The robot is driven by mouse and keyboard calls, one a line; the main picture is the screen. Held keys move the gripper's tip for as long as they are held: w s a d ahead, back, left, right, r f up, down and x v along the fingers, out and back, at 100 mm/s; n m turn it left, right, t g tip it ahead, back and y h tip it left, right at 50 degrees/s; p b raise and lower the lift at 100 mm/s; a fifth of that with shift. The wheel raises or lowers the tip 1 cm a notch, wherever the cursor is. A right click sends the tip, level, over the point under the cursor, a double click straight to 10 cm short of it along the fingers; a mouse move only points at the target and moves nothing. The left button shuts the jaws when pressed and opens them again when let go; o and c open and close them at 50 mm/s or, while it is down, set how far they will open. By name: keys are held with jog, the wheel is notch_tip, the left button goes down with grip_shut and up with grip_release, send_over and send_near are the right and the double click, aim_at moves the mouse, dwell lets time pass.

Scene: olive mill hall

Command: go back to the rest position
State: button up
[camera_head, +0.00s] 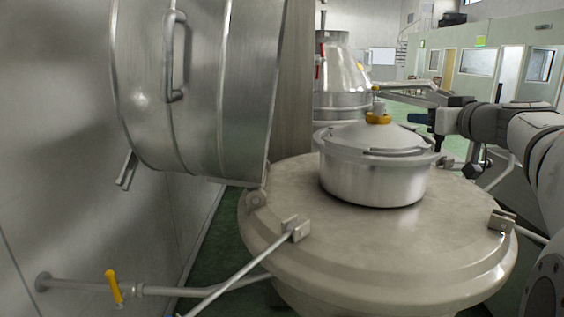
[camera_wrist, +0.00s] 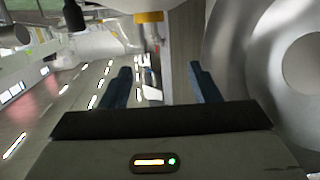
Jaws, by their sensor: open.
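My gripper (camera_head: 419,118) is at the right in the head view, at the end of my arm, which reaches in from the right edge. It is beside the lidded pot's top and a little to its right, with blue fingertips pointing left. In the wrist view its two blue fingers (camera_wrist: 160,76) stand apart with nothing between them. No object is held.
A lidded steel pot (camera_head: 372,185) stands on a wide round metal vessel (camera_head: 290,200). A large steel drum (camera_head: 205,80) is at the left. A pipe with a yellow valve handle (camera_head: 114,287) runs low at left. Another steel vessel (camera_head: 342,75) stands behind. Green floor shows beyond.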

jog(key=s+a+f+g+y, duration=0.1)
jog(key=s+a+f+g, duration=0.4)
jog(key=a+f, duration=0.4)
jog(key=s+a+f+g, duration=0.4)
jog(key=s+a+f, duration=0.3)
jog(key=f, duration=0.5)
jog(key=s+f+m+g+h, duration=0.2)
jog(key=s+f+g+h, duration=0.1)
jog(key=s+f, duration=1)
jog(key=s+g, duration=0.1)
jog(key=s, duration=0.1)
jog(key=shift+s+a+f+h, duration=0.15)
jog(key=shift+s+a+h, duration=0.15)
jog(key=shift+s+h, duration=0.1)
